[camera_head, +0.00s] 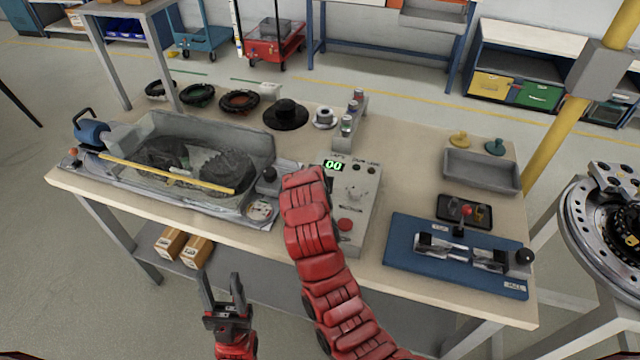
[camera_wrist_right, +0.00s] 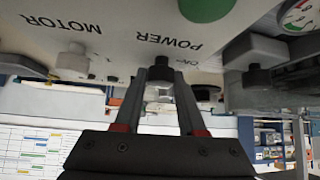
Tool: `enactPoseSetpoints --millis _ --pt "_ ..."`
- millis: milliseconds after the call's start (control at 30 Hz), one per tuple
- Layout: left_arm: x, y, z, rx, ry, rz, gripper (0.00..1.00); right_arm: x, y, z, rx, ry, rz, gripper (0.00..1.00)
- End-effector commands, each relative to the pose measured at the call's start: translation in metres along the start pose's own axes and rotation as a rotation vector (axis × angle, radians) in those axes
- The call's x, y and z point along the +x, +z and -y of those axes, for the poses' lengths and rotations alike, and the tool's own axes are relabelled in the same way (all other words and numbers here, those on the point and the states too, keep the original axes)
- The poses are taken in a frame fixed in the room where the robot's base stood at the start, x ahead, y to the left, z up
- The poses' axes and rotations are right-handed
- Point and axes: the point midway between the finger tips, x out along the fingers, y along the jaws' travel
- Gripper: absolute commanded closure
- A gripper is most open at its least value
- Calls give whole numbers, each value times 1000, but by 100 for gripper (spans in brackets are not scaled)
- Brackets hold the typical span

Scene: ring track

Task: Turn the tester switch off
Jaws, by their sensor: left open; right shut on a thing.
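The tester (camera_head: 352,195) is a light grey box on the workbench, with a lit green "00" display (camera_head: 333,165) and a red button (camera_head: 345,224). In the right wrist view its panel (camera_wrist_right: 120,28) appears upside down, with the words MOTOR and POWER. My right gripper (camera_wrist_right: 160,82) is shut on the small switch (camera_wrist_right: 160,92) by the POWER label. The switch's lever position is hard to tell between the fingers. In the head view my red right arm hides that gripper and part of the panel. My left gripper (camera_head: 224,290) is open and empty before the bench's front edge.
A blue fixture board (camera_head: 455,262) and a grey tray (camera_head: 482,170) lie to the right. Black rings (camera_head: 240,100) lie along the back. A MOTOR knob (camera_wrist_right: 75,60) sits near the right gripper.

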Motion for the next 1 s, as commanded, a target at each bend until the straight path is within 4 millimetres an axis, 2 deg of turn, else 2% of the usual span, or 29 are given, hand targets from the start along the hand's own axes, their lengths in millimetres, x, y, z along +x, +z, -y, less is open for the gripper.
enactPoseSetpoints --millis 333,367,500,533,867,1000 --pt "0 0 0 0 0 0 50 0 0 0 2 2 1 100" --pt "0 0 0 0 0 0 50 0 0 0 2 2 1 59" --pt "0 0 0 0 0 0 50 0 0 0 1 2 1 34" --pt "0 0 0 0 0 0 50 0 0 0 1 2 1 31" --pt "-1 0 0 0 0 0 50 -2 0 0 1 2 0 31" --pt "-5 1 0 0 0 0 50 -16 0 1 2 -1 -5 31"
